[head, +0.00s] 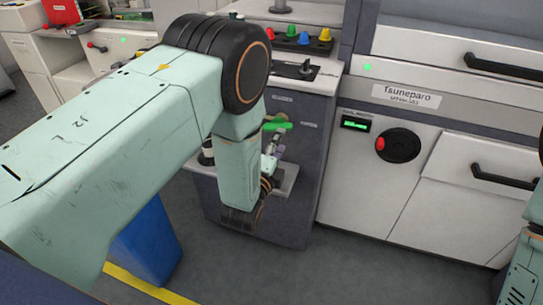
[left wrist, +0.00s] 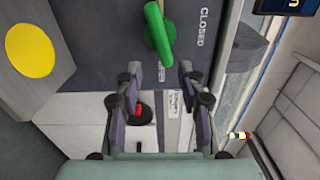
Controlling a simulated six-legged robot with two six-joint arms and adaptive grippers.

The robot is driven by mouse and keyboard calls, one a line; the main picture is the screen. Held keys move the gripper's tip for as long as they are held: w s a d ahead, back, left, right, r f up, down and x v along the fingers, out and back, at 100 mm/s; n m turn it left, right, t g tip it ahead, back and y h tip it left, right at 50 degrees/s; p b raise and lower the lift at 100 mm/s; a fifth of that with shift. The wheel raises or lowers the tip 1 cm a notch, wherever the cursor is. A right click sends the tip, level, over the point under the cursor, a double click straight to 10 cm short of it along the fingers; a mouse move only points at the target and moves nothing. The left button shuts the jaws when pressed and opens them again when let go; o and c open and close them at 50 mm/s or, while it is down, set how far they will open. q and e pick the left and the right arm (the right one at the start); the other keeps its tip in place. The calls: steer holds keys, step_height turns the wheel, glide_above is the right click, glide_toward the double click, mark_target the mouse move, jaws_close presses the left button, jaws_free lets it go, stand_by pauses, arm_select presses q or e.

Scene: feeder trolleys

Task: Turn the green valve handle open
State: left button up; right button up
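The green valve handle (head: 277,126) is on the dark front of a cabinet, partly hidden by my left arm in the head view. In the left wrist view the handle (left wrist: 160,35) is a rounded green bar, close to lengthwise in the picture and slightly tilted. The word CLOSED (left wrist: 203,27) is printed to its right. My left gripper (left wrist: 160,70) is open, with nothing between its fingers. Its fingertips are just below the handle in that view; I cannot tell how far off in depth. My right gripper is not in view; only part of my right arm shows.
A small shelf (head: 287,182) juts from the cabinet below the handle. A red button (left wrist: 140,113) shows between the fingers in the left wrist view. Coloured knobs (head: 304,38) stand on top. A blue bin (head: 150,245) is on the floor; a white machine (head: 375,190) stands right.

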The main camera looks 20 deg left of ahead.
arm_select(q)
steer(key=shift+s+a, duration=0.1)
steer(key=shift+s, duration=2.65)
steer(key=shift+o, duration=0.5)
